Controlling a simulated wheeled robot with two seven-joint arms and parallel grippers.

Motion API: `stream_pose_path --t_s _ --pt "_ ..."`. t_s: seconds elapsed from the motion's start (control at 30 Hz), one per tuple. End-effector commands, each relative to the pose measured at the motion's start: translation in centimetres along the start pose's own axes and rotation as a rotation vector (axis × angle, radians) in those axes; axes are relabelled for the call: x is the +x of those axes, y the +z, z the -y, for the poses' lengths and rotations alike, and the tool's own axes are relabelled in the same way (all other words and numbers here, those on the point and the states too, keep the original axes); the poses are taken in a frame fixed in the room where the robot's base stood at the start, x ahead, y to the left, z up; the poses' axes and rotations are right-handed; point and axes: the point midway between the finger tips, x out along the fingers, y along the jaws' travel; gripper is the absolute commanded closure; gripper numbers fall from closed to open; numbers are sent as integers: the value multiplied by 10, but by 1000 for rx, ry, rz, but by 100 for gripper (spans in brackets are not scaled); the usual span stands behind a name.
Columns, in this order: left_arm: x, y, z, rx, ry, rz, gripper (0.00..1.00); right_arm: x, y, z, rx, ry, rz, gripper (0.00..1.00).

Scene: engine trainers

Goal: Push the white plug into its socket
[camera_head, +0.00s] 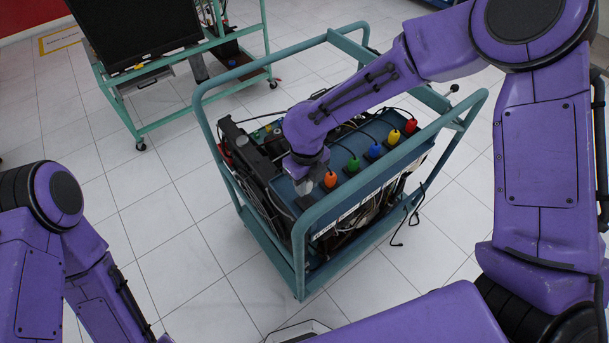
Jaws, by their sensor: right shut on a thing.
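My right gripper (303,180) reaches down over the left end of a row of coloured plugs on the blue-green panel (385,168) of the engine trainer. It is shut on the white plug, which the gripper and wrist hide. The socket under it is hidden too, so I cannot tell how far in the plug sits. The orange plug (330,180) is just right of the gripper. My left arm is at the lower left, and its gripper is out of the picture.
The row continues with green (353,164), blue (374,151), yellow (393,138) and red (411,126) plugs. A teal tube frame (300,245) surrounds the engine, its bars close to my right forearm. Another trainer cart (190,55) stands behind left. Tiled floor is clear at left.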

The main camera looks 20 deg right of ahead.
Motion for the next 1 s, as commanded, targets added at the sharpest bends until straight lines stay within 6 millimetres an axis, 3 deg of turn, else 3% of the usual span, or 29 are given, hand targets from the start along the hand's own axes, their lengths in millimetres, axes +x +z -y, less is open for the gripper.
stream_pose_path --t_s 0.23,0.43,1.0 --pt "4 2 0 0 0 0 57 19 0 -1 -3 -1 -1 100" --pt "30 12 -3 0 0 0 57 44 1 -1 -4 -1 2 100" --pt "28 12 -3 0 0 0 57 52 1 -1 -4 -1 0 100"
